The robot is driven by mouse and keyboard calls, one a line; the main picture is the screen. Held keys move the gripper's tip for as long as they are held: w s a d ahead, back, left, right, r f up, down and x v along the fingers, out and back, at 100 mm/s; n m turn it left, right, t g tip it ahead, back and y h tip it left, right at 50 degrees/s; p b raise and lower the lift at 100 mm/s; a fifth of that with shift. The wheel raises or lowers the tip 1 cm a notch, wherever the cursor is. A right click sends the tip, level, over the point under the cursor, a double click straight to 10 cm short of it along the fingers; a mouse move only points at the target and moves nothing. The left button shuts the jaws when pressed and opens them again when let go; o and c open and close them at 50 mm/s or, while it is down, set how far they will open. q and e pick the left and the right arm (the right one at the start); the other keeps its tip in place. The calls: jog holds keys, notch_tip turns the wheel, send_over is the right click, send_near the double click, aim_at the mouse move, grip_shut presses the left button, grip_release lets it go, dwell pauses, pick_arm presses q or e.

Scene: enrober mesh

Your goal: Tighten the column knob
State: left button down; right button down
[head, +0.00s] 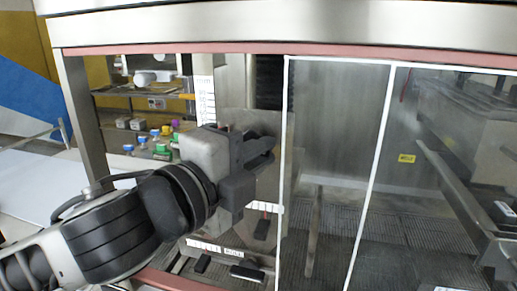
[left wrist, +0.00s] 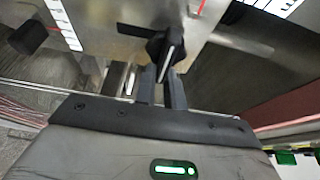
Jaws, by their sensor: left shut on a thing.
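My left gripper (head: 268,150) reaches in from the left through the machine's open front, up to the grey metal column plate (head: 285,130). In the left wrist view the two fingers of the gripper (left wrist: 162,85) are shut on a black lobed knob (left wrist: 164,46) in front of the plate (left wrist: 120,18). In the head view the gripper hides this knob. The fingers are close together, with a pale strip of the knob showing between them. My right gripper is in neither view.
A glass panel (head: 335,130) with white edges closes the opening to the right of the gripper. Other black knobs (head: 248,273) sit low near white scales (head: 205,247). A vertical scale (head: 205,100) stands behind the arm. Bottles with coloured caps (head: 162,150) stand at the back left.

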pick_arm(q)
jog(key=shift+f, duration=0.2)
jog(key=c, duration=1.5)
grip_release()
jog(key=shift+r, duration=0.1)
jog(key=shift+a, duration=0.1)
